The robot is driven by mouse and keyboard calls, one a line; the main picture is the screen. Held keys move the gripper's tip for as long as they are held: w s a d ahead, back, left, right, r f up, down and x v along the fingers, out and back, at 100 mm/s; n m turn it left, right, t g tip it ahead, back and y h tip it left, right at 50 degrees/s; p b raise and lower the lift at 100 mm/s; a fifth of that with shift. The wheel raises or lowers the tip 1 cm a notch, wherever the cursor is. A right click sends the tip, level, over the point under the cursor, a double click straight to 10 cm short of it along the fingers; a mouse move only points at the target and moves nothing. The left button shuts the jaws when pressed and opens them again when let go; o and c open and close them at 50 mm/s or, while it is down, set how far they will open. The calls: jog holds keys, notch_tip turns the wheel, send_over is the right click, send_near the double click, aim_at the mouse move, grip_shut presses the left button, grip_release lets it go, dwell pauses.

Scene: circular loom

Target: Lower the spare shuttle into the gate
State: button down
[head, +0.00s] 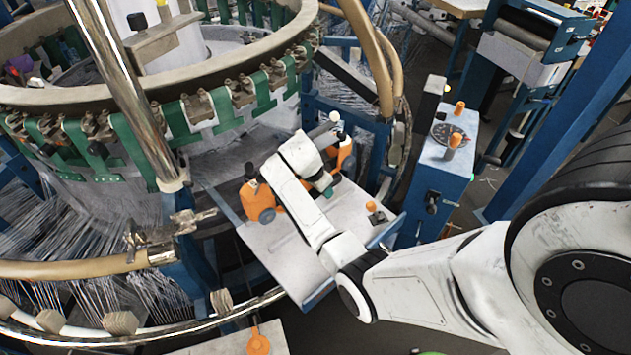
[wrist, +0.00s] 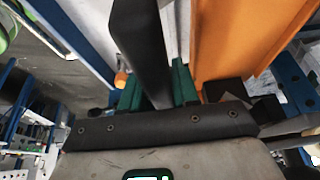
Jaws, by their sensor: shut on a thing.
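My gripper (head: 327,187) is over the pale shelf (head: 290,255) beside the loom. In the wrist view its green fingers (wrist: 158,90) are shut on a dark bar, which seems to be the spare shuttle's grip (wrist: 140,38). A broad orange surface (wrist: 238,42) lies just beside it. In the head view, orange parts show on both sides of my wrist: a left one (head: 257,202) with a wheel and black knob, and a right one (head: 343,157). My arm hides the middle, so I cannot tell whether they are one body or touch the shelf. I cannot make out the gate surely.
The loom's upper ring (head: 190,97) with green straps stands left, with a shiny post (head: 125,90) in front. A blue control box (head: 437,170) with orange knobs stands right of the shelf. A tan curved tube (head: 377,60) rises behind. A small orange-knobbed piece (head: 376,213) sits on the shelf.

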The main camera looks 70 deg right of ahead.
notch_tip(320, 180, down, 7)
jog(key=b, duration=0.4)
jog(key=shift+f+b, duration=0.15)
jog(key=shift+b, duration=0.25)
jog(key=shift+w+a, duration=0.1)
jog(key=shift+w, duration=0.05)
jog(key=shift+f+b, duration=2)
jog(key=shift+f, duration=0.5)
dwell(1.2)
jog(key=c, duration=0.8)
grip_release()
jog(key=shift+o, duration=0.2)
jog(key=shift+a+f, duration=0.1)
jog(key=shift+f, duration=0.05)
jog(key=v, duration=1.1)
